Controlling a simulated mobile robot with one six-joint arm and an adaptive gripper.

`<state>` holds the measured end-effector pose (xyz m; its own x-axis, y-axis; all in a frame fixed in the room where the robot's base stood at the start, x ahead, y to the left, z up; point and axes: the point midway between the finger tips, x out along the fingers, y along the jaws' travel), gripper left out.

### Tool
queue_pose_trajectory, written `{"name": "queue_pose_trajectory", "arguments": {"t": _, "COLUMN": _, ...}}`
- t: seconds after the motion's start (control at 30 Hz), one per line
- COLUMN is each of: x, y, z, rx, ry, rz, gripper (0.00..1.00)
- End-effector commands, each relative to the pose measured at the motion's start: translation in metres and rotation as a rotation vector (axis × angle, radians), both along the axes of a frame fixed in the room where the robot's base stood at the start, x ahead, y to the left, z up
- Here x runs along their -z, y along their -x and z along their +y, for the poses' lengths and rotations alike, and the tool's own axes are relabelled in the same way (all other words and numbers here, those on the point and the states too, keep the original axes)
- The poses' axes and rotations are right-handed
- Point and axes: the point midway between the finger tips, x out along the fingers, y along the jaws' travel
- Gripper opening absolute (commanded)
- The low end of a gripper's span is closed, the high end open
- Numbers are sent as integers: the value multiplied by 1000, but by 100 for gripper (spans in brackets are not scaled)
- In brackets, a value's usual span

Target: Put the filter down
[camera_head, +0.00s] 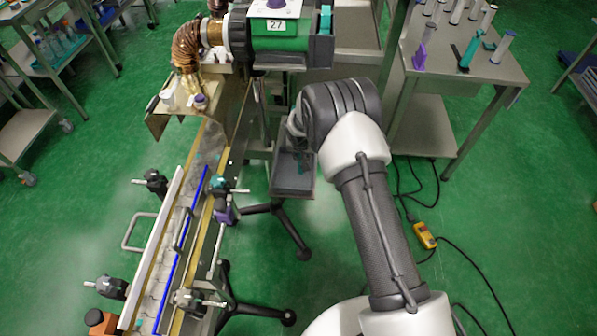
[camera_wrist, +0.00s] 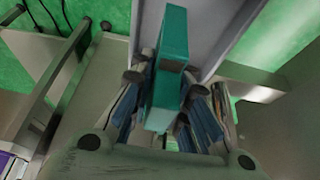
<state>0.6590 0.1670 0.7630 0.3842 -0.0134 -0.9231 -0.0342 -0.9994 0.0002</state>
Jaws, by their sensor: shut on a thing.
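A teal, block-shaped piece, apparently the filter (camera_wrist: 172,38), is between the fingers of my gripper (camera_wrist: 166,82) in the wrist view. The fingers are shut on its two sides, and it sticks out past the fingertips. Behind it is a grey surface with a raised edge. In the head view my gripper (camera_head: 296,128) is mostly hidden by my wrist, above the far part of a small grey tray (camera_head: 292,186) on a stand. Only a trace of teal shows there. I cannot tell whether the filter touches the tray.
A conveyor (camera_head: 168,262) with blue-edged rails runs along the left of the tray. The machine marked 27 (camera_head: 279,36) stands behind it. A metal table (camera_head: 470,62) with bottles and teal and purple pieces is at the right. A yellow device (camera_head: 424,235) and cables lie on the floor.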

Motion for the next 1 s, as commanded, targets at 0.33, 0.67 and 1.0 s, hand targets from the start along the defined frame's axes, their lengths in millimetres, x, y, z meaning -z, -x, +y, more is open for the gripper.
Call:
{"name": "queue_pose_trajectory", "arguments": {"t": 0.33, "x": 54, "y": 1, "z": -1, "rx": -1, "ry": 0, "rz": 1, "gripper": 0}}
{"name": "queue_pose_trajectory", "arguments": {"t": 0.67, "x": 84, "y": 0, "z": 0, "rx": 0, "ry": -1, "rz": 0, "gripper": 0}}
{"name": "queue_pose_trajectory", "arguments": {"t": 1.0, "x": 87, "y": 1, "z": -1, "rx": 0, "ry": 0, "rz": 1, "gripper": 19}}
